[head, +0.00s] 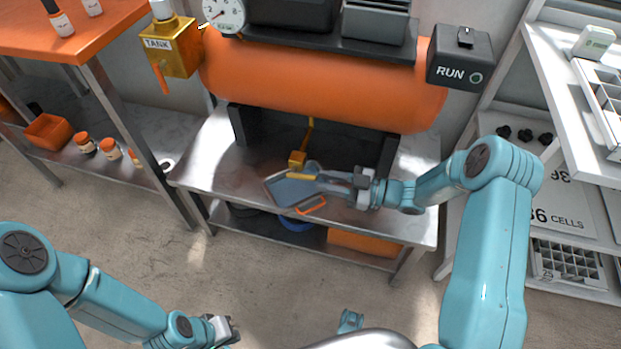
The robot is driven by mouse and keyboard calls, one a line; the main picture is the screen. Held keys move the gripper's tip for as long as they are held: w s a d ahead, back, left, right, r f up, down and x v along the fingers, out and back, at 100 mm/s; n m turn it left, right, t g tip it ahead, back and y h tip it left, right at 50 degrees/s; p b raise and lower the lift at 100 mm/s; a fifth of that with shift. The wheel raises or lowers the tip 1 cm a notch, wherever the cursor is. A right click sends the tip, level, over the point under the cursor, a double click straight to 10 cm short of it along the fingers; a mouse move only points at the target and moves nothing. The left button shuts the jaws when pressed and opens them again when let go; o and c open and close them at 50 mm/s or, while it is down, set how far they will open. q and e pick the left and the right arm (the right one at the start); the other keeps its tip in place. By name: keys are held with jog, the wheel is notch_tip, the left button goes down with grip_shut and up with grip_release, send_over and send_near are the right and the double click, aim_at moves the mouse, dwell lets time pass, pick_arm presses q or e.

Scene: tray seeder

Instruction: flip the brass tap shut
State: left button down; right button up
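The small brass tap (297,158) sits under the orange tank, at the lower end of a thin brass pipe. Its yellow lever (300,177) points sideways to the right, toward my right gripper. My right gripper (314,172) reaches in from the right, with its fingertips at the lever's right end. I cannot tell whether they touch it, or how far apart the fingers are. My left gripper (230,332) is low at the bottom of the picture, away from the tap, and its finger gap is unclear.
The orange tank (320,85) lies above the metal bench (225,160). A grey tray (287,190) with an orange handle is below the tap. A brass TANK box (170,45) with an orange lever is at upper left, and a black RUN box (459,58) at upper right.

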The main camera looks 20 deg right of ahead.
aim_at(310, 176)
jog(key=shift+x, duration=2.35)
jog(key=shift+w, duration=0.1)
grip_shut()
jog(key=f+y+b, duration=0.1)
jog(key=b, duration=0.3)
jog(key=shift+d+f+t+b, duration=0.1)
jog(key=shift+f+t+b, duration=0.15)
jog(key=shift+t+b, duration=0.15)
jog(key=shift+r+y+b, duration=0.2)
jog(key=shift+y+b, duration=0.1)
jog(key=shift+y, duration=0.2)
grip_release()
